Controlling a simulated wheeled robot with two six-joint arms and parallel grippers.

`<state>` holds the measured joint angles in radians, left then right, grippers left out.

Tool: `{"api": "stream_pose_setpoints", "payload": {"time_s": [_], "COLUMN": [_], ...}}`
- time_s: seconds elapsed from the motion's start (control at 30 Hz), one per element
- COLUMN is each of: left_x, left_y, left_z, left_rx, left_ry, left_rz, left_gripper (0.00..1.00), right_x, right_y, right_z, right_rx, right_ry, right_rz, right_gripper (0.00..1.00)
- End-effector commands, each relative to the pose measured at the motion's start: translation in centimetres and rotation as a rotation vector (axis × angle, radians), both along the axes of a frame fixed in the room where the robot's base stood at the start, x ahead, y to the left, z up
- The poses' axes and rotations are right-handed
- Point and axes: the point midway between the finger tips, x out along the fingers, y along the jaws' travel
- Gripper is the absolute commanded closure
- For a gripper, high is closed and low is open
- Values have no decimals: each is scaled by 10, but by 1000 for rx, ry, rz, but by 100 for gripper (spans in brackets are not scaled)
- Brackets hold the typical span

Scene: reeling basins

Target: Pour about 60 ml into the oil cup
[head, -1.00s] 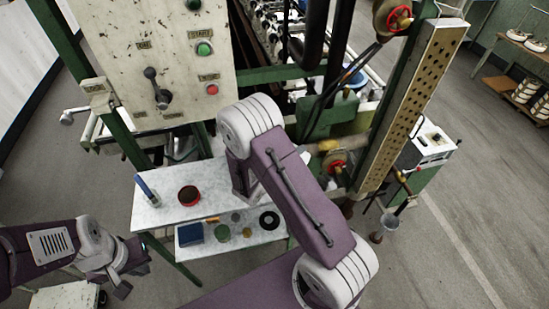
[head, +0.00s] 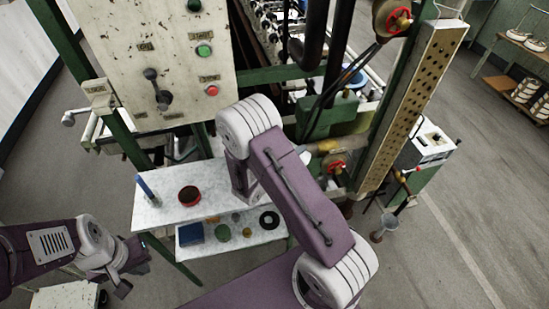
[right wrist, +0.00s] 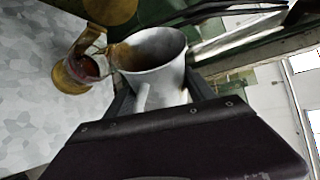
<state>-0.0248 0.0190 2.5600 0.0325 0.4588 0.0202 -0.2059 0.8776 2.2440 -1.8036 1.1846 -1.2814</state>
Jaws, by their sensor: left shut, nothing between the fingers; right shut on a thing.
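My right gripper (right wrist: 162,98) is shut on a white metal jug (right wrist: 150,50) in the right wrist view. The jug is tilted, its lip toward the left, with brown amber liquid or staining near the lip. The oil cup (right wrist: 78,74) is brass and glass with dark red-brown contents, just left of the lip. In that picture the lip reaches the cup's upper edge; I cannot tell if they touch or if liquid is falling. My left gripper (head: 130,268) is shut and empty at the lower left.
A control panel (head: 140,60) and green machine frame stand behind. Open floor lies at right.

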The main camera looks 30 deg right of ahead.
Motion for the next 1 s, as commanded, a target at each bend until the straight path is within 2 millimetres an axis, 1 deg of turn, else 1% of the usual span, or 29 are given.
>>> {"api": "stream_pose_setpoints", "payload": {"time_s": [0.9, 0.93, 0.97, 1.0], "left_x": [0, 0, 0, 0], "left_y": [0, 0, 0, 0], "left_z": [6, 4, -2, -19], "left_rx": [0, 0, 0, 0], "left_ry": [0, 0, 0, -1], "left_rz": [0, 0, 0, 0], "left_gripper": [100, 100, 100, 100], "right_x": [1, 1, 0, -2], "right_y": [1, 1, 0, -2], "right_z": [5, 4, -1, -15], "right_rx": [-47, -42, -21, 39], "right_ry": [51, 46, 23, -43], "right_rz": [1, 1, -1, -2], "right_gripper": [93, 93, 93, 93]}}
